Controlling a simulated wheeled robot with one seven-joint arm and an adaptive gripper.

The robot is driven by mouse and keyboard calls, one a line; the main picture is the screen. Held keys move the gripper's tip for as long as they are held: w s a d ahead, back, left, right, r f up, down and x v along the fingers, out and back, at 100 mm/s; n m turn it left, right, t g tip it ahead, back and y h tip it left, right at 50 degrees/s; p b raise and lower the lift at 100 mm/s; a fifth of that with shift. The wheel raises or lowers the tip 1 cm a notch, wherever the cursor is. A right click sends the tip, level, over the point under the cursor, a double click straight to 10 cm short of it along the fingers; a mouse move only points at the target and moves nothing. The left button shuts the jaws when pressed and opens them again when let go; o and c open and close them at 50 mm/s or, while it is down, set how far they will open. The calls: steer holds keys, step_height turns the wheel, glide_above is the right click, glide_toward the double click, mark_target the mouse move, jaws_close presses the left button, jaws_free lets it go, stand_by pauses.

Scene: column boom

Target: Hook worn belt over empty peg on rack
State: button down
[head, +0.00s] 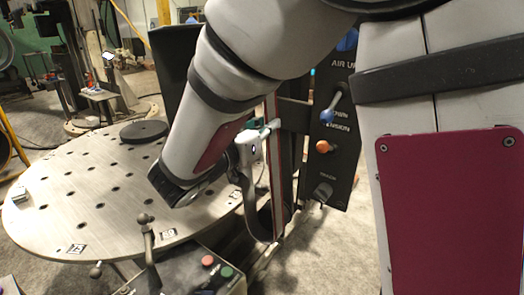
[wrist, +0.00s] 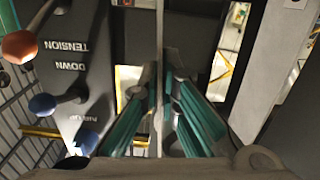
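My gripper (wrist: 160,88) reaches up from the bottom of the wrist view, its tips close together near the middle. Two teal ribbed strips (wrist: 195,122) run along its left and right sides.
A dark panel (head: 340,110) with blue and orange levers stands right of my wrist; it also shows at the wrist view's left (wrist: 85,60). A round perforated table (head: 70,200) bears a black disc (head: 144,131). A button box (head: 185,275) and upright lever (head: 146,240) stand in front.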

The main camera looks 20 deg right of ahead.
steer(key=shift+b+v, duration=0.9)
steer(key=shift+v, duration=1.15)
steer(key=shift+s, duration=0.1)
